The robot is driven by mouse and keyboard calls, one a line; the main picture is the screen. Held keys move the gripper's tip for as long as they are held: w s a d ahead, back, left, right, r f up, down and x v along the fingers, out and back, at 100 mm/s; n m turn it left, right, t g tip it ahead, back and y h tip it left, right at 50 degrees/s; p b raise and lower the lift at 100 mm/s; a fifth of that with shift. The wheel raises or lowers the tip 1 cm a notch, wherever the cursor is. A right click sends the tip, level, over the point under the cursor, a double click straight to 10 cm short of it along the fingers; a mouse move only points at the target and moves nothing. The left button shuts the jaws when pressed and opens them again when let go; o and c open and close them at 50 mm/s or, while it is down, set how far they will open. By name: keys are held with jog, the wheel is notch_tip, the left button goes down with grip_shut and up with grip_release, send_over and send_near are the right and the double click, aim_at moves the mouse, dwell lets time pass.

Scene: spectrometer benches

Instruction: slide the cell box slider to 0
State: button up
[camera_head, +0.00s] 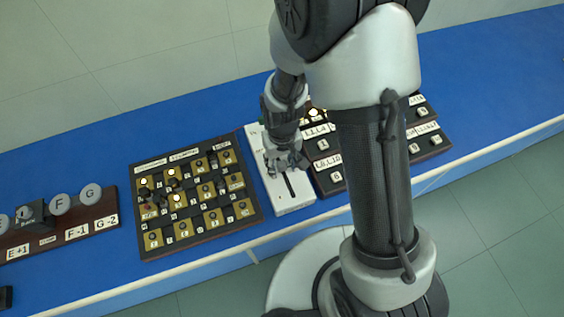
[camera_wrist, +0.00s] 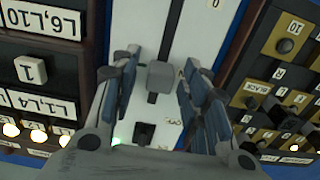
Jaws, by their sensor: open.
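The cell box (camera_head: 291,188) is a white box with a dark slot along its top, standing on the blue bench between two dark panels. In the wrist view the box (camera_wrist: 203,40) shows a "0" mark near the top edge. Its slider (camera_wrist: 160,75) is a grey knob in the slot, part way along it. My gripper (camera_wrist: 160,88) is open, with one finger on each side of the knob and gaps visible between. A black switch and a small green light show nearer the palm. In the head view my gripper (camera_head: 285,160) hides the knob.
A dark panel with brass plates and several knobs (camera_head: 160,240) stands left of the box in the head view. Dark labelled blocks (camera_head: 325,182) stand close on its right. The blue bench (camera_head: 120,150) is clear behind the left panel.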

jog(key=shift+c, duration=0.4)
grip_shut()
